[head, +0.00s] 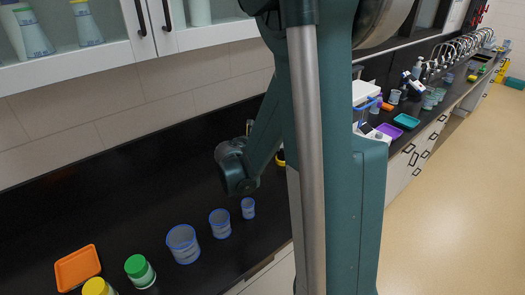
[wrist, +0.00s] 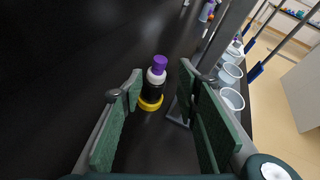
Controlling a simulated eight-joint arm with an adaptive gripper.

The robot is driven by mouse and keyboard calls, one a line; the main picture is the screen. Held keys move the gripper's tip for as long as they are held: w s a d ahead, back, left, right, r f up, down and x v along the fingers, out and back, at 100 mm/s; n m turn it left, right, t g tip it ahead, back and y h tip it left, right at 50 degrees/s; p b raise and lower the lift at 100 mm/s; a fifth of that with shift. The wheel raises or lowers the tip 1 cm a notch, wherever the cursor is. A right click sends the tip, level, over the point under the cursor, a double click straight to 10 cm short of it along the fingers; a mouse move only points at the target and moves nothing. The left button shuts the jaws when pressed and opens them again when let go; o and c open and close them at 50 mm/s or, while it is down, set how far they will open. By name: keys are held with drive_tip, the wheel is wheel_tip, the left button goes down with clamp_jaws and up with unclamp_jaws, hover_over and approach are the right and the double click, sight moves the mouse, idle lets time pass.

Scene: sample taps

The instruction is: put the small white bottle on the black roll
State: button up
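The small white bottle (wrist: 156,77) has a purple cap and shows in the wrist view just beyond my fingertips. It looks upright on top of the black roll (wrist: 152,91), which has a yellow rim at its base on the dark counter. My gripper (wrist: 161,72) is open, with its two green-padded fingers wide apart on either side of the bottle and roll, and no contact is visible. In the head view my arm hides most of this spot; only a bit of the roll's yellow rim (head: 281,160) shows beside the arm.
A grey metal stand (wrist: 180,112) is close beside my right finger. Blue-rimmed beakers (head: 183,243), a green-lidded jar (head: 139,270), a yellow-lidded jar (head: 98,287) and an orange tray (head: 78,267) stand along the counter's front. Wall cabinets (head: 100,60) hang above. The dark counter behind is clear.

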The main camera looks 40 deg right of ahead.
drive_tip(key=shift+a, duration=0.15)
drive_tip(key=s+a+r+m+t+y, duration=0.1)
drive_tip(key=s+a+m+y, duration=0.3)
drive_tip(key=a, duration=0.9)
drive_tip(key=s+a+r+m+t+y, duration=0.1)
drive_tip(key=s+a+r+m+y, duration=0.2)
drive_tip(key=s+a+m, duration=0.7)
drive_tip(key=s+a+r+m+t+y, duration=0.1)
drive_tip(key=s+a+m+y, duration=0.5)
drive_tip(key=a, duration=1)
drive_tip(key=s+r+m, duration=0.1)
drive_tip(key=s+m, duration=0.1)
drive_tip(key=m, duration=0.2)
drive_tip(key=shift+a+r, duration=0.3)
